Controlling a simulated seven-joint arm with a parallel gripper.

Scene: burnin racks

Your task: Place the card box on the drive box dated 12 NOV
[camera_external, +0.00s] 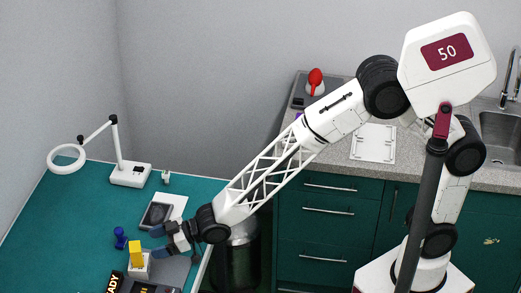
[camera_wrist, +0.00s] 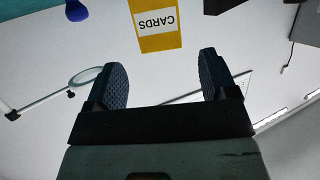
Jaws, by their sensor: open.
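The card box (camera_external: 137,250) is yellow and stands on a pale grey box (camera_external: 140,272) at the front left of the green bench. In the wrist view the yellow card box (camera_wrist: 157,40) shows its white label, reading CARDS upside down. My gripper (camera_external: 158,241) is open and empty, just right of the card box, pointing at it. In the wrist view my gripper's fingers (camera_wrist: 160,65) are spread, with the card box beyond their tips and apart from them. No 12 NOV date is readable, so I cannot tell which drive box bears it.
A dark tray (camera_external: 174,270) lies under my gripper. A black READY sign (camera_external: 114,283) is at the front. A blue object (camera_external: 120,238) stands left of the card box. A dark device (camera_external: 156,214) and a magnifier lamp (camera_external: 130,174) are behind. The bench's left side is clear.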

